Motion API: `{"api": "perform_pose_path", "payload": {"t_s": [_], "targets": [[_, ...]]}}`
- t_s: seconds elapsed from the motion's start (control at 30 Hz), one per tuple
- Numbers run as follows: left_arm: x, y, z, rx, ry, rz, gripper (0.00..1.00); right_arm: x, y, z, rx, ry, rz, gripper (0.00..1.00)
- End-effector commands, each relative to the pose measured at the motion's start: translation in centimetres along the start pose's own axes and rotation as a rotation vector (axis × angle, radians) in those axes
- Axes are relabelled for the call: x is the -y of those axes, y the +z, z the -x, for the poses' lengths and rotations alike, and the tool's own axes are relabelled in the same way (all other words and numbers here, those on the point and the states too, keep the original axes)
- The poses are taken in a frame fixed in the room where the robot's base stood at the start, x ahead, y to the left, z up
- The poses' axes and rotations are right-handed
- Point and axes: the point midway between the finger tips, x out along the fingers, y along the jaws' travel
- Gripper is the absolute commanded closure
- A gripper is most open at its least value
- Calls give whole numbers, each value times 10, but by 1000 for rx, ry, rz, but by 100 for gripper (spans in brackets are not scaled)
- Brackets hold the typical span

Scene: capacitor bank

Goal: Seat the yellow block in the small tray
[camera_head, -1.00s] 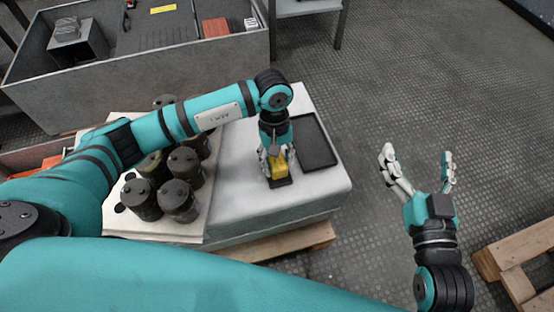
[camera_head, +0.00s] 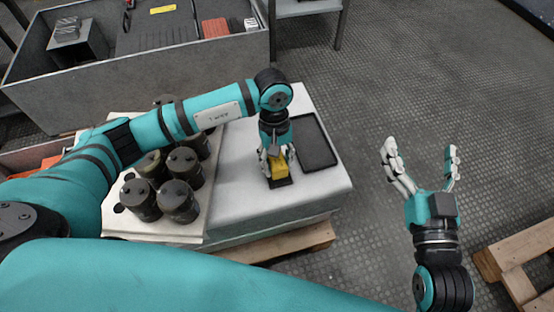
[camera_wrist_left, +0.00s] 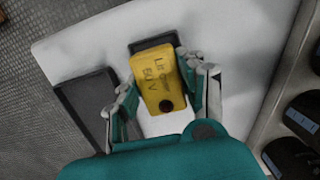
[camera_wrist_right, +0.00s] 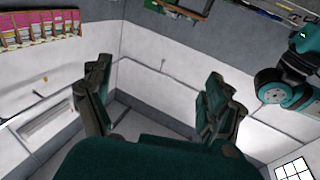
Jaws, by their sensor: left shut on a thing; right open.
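The yellow block (camera_head: 278,166) is between the fingers of my left gripper (camera_head: 277,160), which is shut on it. In the left wrist view the yellow block (camera_wrist_left: 159,78) shows dark lettering and a round black spot, with my left gripper's fingers (camera_wrist_left: 162,98) on both sides. A small dark tray (camera_head: 279,182) lies under the block's front end; its edge (camera_wrist_left: 150,44) shows past the block in the left wrist view. I cannot tell whether the block touches the tray's floor. My right gripper (camera_head: 421,160) is open and empty, out over the floor.
A larger dark tray (camera_head: 314,140) lies right of my left gripper on the white table (camera_head: 235,190). Several dark cylinders (camera_head: 178,200) stand in a pale board on the left. A grey bin (camera_head: 140,77) is behind; wooden pallets (camera_head: 525,262) lie lower right.

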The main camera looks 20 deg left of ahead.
Motion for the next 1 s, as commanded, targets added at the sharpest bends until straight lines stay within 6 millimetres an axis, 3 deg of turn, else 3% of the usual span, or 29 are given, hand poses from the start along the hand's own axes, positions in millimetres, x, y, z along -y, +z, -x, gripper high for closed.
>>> {"api": "perform_pose_path", "payload": {"t_s": [1.0], "targets": [[0, 0, 0, 0, 0, 0, 100, 2, -18, 0, -106, -5, -2, 10]]}}
